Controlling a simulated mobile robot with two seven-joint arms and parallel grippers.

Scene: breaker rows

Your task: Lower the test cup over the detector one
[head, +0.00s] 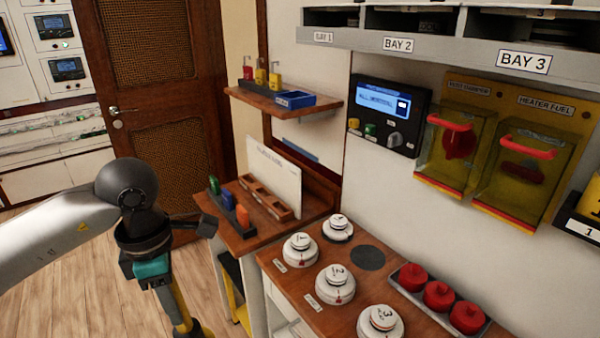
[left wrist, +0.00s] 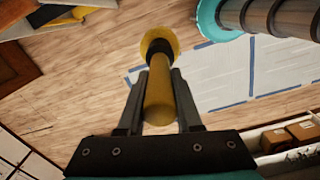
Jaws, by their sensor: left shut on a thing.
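My left gripper (head: 172,288) is at the lower left of the head view, pointing down. It is shut on the yellow handle of the test cup (head: 186,322), whose lower part runs out of the picture. In the left wrist view the test cup (left wrist: 159,100) lies between the fingers, with a dark collar and a wider yellow end beyond them. Detector one (head: 299,250) is a white round unit marked 1 on the wooden counter (head: 283,275). The gripper and cup are left of it, well apart, over the floor side. My right gripper is not in view.
More white detectors (head: 335,285) stand on the counter, beside a tray of red caps (head: 437,295). A small wooden side table (head: 240,238) with coloured items stands between my gripper and the counter. Yellow covers (head: 455,150) jut from the wall. Floor (head: 85,270) is open at left.

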